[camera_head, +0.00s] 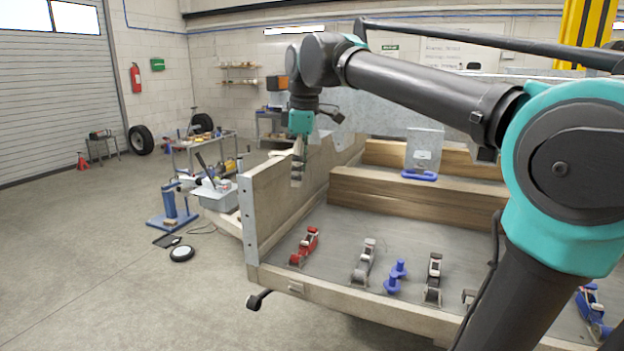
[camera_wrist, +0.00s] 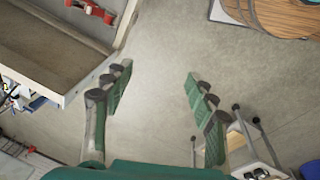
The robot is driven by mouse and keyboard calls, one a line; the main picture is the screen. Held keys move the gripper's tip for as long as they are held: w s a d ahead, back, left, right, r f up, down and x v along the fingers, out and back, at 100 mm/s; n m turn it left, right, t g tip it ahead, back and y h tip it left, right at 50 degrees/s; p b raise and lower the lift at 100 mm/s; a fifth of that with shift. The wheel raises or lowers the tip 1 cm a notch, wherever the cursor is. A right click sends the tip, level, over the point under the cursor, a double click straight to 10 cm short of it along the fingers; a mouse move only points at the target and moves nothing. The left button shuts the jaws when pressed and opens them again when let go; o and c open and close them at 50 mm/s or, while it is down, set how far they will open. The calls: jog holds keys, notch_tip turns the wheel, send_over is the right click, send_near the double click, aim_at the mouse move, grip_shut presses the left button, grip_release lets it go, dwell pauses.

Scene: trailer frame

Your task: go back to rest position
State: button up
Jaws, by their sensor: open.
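My gripper (camera_head: 297,165) hangs pointing down from my bent arm, near the left side wall of the trailer (camera_head: 282,195) in the head view. In the wrist view my gripper (camera_wrist: 152,95) has its two green-padded fingers wide apart. Only bare concrete floor shows between them, so it is open and empty.
On the trailer bed lie a red ratchet strap (camera_head: 304,246), grey ratchet straps (camera_head: 364,262) and a blue piece (camera_head: 395,277). Wooden beams (camera_head: 420,195) lie behind them. A blue stand (camera_head: 172,208) and a grey bin (camera_head: 215,195) stand left of the trailer. Floor is free further left.

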jog(key=d+f+m, duration=0.6)
jog(key=d+f, duration=0.2)
jog(key=f, duration=0.6)
jog(key=s+d+f+m, duration=0.3)
jog(key=s+d+f, duration=0.1)
jog(key=f, duration=0.4)
jog(key=s+d+f+m+t, duration=0.1)
jog(key=s+d+f+m, duration=0.3)
jog(key=f, duration=0.4)
jog(key=s+d+f+m+t+h, duration=0.1)
jog(key=s+d+f+m, duration=0.2)
jog(key=s+d+f, duration=0.2)
notch_tip(320, 180, down, 3)
jog(key=shift+s+d+f+m, duration=0.1)
jog(key=shift+s+d+m, duration=0.3)
jog(key=shift+d, duration=0.15)
